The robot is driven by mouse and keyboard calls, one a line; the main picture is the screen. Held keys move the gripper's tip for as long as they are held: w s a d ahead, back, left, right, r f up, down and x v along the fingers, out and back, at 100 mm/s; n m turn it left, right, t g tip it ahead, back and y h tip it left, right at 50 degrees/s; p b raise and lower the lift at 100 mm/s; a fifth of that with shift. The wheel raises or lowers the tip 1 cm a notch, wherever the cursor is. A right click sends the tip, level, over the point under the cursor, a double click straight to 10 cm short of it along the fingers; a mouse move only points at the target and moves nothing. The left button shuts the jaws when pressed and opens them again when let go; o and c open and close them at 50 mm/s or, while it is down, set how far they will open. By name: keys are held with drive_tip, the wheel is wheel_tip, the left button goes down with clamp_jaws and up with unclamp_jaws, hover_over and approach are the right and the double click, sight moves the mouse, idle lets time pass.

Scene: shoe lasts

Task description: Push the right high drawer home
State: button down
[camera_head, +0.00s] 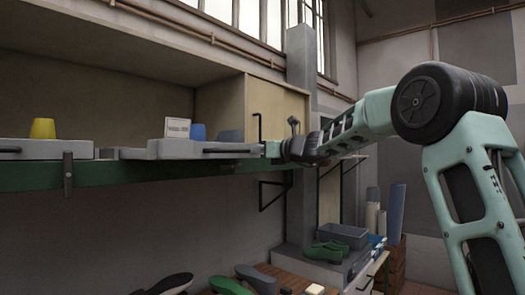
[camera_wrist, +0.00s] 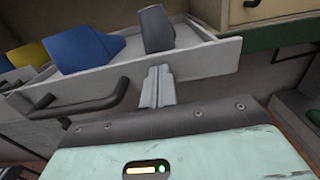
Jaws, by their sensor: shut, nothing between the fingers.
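The right high drawer (camera_head: 180,150) is a pale grey tray standing out from the shelf, with its contents visible over its rim. Its front (camera_wrist: 205,60) has a black bar handle (camera_wrist: 80,105), which also shows in the head view (camera_head: 228,151). A blue cup (camera_wrist: 85,48) and a grey tapered cup (camera_wrist: 155,30) are in the drawer. My gripper (camera_wrist: 158,75) is shut and empty, its fingertips at the drawer front, to the right of the handle. In the head view the gripper (camera_head: 270,149) is at the drawer's right end. I cannot tell whether it touches.
Another grey drawer (camera_head: 50,149) with a yellow cup (camera_head: 43,128) is at the left. A green shelf edge (camera_head: 120,172) runs below the drawers. A wooden cabinet (camera_head: 275,110) stands behind. Below are a bench with shoe lasts (camera_head: 327,251) and a grey bin (camera_head: 343,235).

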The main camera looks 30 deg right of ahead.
drive_tip(key=shift+x, duration=1.5)
drive_tip(key=shift+a, duration=0.1)
drive_tip(key=shift+p+x, duration=0.8)
drive_tip(key=shift+x, duration=0.9)
drive_tip(key=shift+w+a, duration=0.1)
drive_tip(key=shift+w, duration=0.5)
drive_tip(key=shift+p+x, duration=1.25)
drive_tip(key=shift+x, duration=0.9)
